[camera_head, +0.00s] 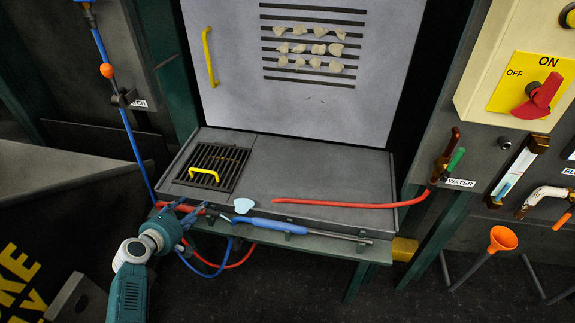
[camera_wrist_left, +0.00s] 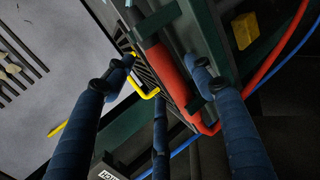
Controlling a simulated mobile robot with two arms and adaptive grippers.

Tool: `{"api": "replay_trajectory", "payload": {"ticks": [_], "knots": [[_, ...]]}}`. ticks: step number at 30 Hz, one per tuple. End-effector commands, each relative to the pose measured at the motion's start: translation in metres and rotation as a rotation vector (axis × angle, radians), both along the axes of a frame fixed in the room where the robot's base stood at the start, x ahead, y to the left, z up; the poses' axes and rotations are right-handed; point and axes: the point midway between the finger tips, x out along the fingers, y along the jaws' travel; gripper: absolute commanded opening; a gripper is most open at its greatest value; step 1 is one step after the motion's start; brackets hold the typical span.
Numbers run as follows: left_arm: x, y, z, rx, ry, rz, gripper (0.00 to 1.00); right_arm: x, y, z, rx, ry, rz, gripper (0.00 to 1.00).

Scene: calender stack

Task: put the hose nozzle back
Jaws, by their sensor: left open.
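A red handle with a dark front part (camera_wrist_left: 175,80), which may be the hose nozzle, lies between the spread blue fingers of my left gripper (camera_wrist_left: 163,70) in the left wrist view. The fingers look apart from it. In the head view my open left gripper (camera_head: 182,211) is at the left end of the front shelf, partly hiding this red handle (camera_head: 201,211). A blue-handled lance with a grey rod (camera_head: 270,225) lies along the shelf to its right. I cannot tell for certain which of the two is the nozzle. My right gripper is out of view.
A grey worktop (camera_head: 310,175) with a yellow-handled grate (camera_head: 215,165) lies behind the shelf. A red hose (camera_head: 340,204) crosses its front edge. A blue hose (camera_head: 128,130) hangs at the left beside a wall holder (camera_head: 125,98). An orange funnel (camera_head: 502,238) stands right.

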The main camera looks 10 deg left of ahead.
Motion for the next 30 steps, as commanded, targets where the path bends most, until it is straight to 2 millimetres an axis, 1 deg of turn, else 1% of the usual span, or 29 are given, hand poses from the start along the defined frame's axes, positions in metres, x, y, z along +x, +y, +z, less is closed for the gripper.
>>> {"api": "replay_trajectory", "payload": {"ticks": [5,8,12,18,21,24,30], "knots": [[-0.014,0.002,0.006,0.003,0.0,0.0,0.55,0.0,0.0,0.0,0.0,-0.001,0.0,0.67],[-0.031,0.005,0.015,0.004,0.0,0.0,0.55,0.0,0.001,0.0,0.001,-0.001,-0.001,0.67],[-0.059,0.008,0.03,0.004,0.0,0.0,0.55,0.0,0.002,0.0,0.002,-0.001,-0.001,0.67],[-0.09,0.011,0.047,0.003,-0.001,0.0,0.55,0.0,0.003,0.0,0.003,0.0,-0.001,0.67],[-0.099,0.013,0.052,0.002,-0.002,0.001,0.55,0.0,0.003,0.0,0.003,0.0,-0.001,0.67],[-0.104,0.013,0.055,0.001,-0.003,0.0,0.55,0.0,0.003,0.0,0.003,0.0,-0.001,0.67],[-0.105,0.013,0.056,0.0,-0.003,0.001,0.55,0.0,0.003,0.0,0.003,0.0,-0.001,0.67]]}}
